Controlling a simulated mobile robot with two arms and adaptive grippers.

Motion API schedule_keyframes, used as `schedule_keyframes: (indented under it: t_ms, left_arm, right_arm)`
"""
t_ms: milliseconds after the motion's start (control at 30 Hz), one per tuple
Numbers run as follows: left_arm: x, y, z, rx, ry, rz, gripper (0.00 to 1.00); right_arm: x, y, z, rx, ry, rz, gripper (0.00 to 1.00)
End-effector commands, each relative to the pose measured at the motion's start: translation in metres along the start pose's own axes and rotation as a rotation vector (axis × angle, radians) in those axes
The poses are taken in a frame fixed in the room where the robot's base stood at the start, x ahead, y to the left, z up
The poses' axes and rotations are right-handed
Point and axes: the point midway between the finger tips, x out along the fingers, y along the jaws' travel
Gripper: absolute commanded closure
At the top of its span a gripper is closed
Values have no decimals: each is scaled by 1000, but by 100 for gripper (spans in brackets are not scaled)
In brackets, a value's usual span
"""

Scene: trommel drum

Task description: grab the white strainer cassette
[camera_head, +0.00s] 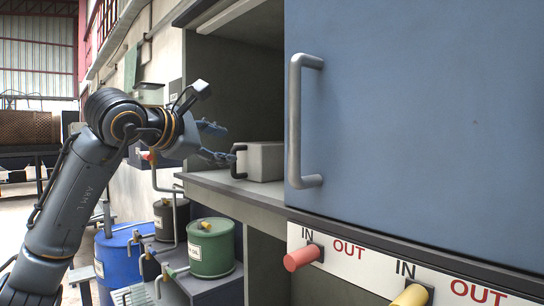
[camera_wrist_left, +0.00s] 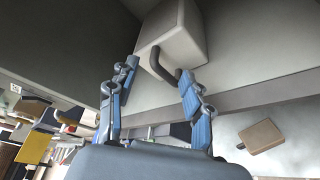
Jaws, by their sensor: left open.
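The white strainer cassette (camera_head: 265,161) is a pale, boxy block with a dark handle (camera_head: 237,161) on its near face. It sits on the open grey shelf, partly hidden by the blue door. In the left wrist view the cassette (camera_wrist_left: 178,28) is at the top, its handle (camera_wrist_left: 166,64) curving out between my fingers. My left gripper (camera_head: 222,144) is open and empty, just in front of the handle. In the left wrist view the fingers of the gripper (camera_wrist_left: 158,76) stand on either side of the handle. Contact cannot be told. My right gripper is not in view.
A large blue door (camera_head: 420,120) with a grey bar handle (camera_head: 296,120) fills the right. Below it are a red knob (camera_head: 303,257) and a yellow knob (camera_head: 411,295). Green (camera_head: 211,248) and blue (camera_head: 119,255) drums stand low left. The shelf edge (camera_head: 240,197) runs beneath the cassette.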

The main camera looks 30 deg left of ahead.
Motion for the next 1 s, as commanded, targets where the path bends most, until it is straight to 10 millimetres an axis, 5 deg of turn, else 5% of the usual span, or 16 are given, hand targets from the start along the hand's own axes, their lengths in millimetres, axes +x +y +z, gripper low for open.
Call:
schedule_keyframes:
  t_ms: [267,433,700,1000]
  left_arm:
    - [30,5,-2,-1,3,-4,50]
    - [51,3,-3,-1,0,-3,50]
    - [55,1,-4,0,-1,1,50]
    - [54,1,-4,0,0,0,100]
  right_arm:
    - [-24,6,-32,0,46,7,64]
    - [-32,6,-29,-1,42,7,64]
    - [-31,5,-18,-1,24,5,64]
    - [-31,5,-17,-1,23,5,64]
